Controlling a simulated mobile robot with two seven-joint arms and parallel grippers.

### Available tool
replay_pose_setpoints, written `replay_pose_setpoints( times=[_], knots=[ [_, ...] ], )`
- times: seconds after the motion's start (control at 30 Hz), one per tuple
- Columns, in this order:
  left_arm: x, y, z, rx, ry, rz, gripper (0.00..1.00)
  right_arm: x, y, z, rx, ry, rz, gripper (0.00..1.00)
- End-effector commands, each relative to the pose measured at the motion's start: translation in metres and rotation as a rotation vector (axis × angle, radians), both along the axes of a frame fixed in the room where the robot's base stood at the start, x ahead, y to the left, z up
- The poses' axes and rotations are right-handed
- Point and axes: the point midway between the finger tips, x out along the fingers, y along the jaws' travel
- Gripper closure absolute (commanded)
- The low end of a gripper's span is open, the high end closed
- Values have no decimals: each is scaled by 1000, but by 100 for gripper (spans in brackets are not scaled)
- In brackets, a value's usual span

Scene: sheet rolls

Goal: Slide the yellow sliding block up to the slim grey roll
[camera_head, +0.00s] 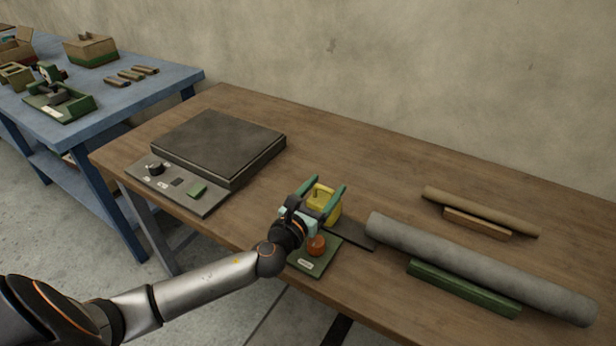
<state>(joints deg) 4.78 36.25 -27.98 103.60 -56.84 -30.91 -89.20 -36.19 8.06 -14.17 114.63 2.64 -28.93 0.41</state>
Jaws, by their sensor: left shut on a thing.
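The yellow sliding block (328,206) sits near the middle of the wooden table, at the left end of a dark flat strip (352,236). My left gripper (321,189) is shut on the yellow block, with a green finger on either side of it. The gripper hides part of the block. The grey roll (470,262) lies to the right, behind a low green bar (462,288). A clear gap separates the block from the roll's left end. My right gripper is not in view.
A green base plate with an orange knob (316,246) lies just in front of the block. A thin tan roll (478,210) lies behind the grey roll, beside a wooden bar (476,224). A dark flat-topped device (218,142) stands at left. The table's back middle is clear.

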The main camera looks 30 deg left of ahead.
Motion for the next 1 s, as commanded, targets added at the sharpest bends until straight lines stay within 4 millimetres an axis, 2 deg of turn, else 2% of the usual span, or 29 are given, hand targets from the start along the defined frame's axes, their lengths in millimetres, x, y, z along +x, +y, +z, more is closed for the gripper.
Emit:
replay_pose_setpoints(
  times=[0.03, 0.1, 0.3, 0.67, 0.7, 0.8, 1.0],
  knots=[
    [0, -18, 4, -12, 3, -7, 100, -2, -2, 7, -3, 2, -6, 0],
    [0, -36, 4, -11, 3, -7, 100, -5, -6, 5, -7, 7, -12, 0],
    [0, -71, 1, -8, 3, -10, 100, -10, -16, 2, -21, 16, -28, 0],
    [-1, -77, 0, -6, 1, -12, 100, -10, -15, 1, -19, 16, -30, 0],
    [-1, -77, 0, -6, 1, -12, 25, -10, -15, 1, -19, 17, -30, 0],
    [-1, -77, 0, -5, 1, -12, 15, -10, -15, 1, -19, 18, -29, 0],
    [-1, -76, 0, -4, 1, -9, 15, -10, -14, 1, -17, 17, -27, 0]
  ],
)
